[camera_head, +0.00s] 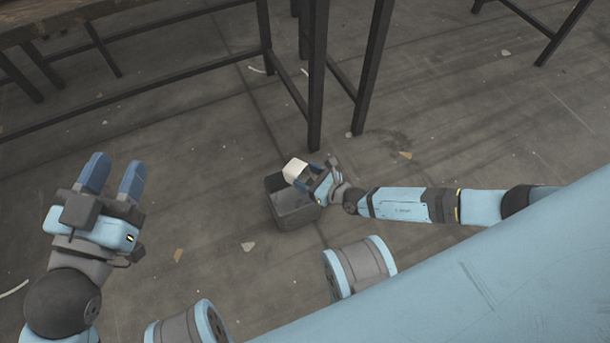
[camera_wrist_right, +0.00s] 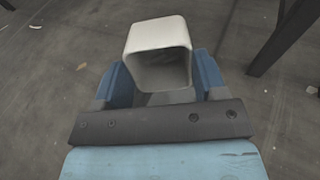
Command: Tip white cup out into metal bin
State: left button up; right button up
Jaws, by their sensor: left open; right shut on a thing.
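The white cup (camera_head: 295,169) is squarish and is held in my right gripper (camera_head: 312,176) above the metal bin. In the right wrist view the cup (camera_wrist_right: 158,52) sits between the two blue fingers of my right gripper (camera_wrist_right: 160,85), with its open mouth facing the camera. The inside that shows looks grey and empty, but its depth is shaded. The metal bin (camera_head: 296,215) is a dark grey open box on the floor, just below the cup and gripper. My left gripper (camera_head: 113,178) is open and empty at the left, well away from the bin.
Dark metal table legs (camera_head: 317,80) stand on the floor just behind the bin. A wooden tabletop (camera_head: 40,22) is at the top left. Small scraps (camera_head: 248,246) lie on the floor. The floor between my left gripper and the bin is mostly clear.

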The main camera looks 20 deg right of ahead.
jog(key=shift+s+f+t+y, duration=0.2)
jog(key=shift+f+t+y, duration=0.45)
jog(key=shift+t, duration=0.25)
jog(key=shift+s+f+t+y, duration=0.2)
jog(key=shift+f+t+y, duration=0.4)
jog(key=shift+t, duration=0.3)
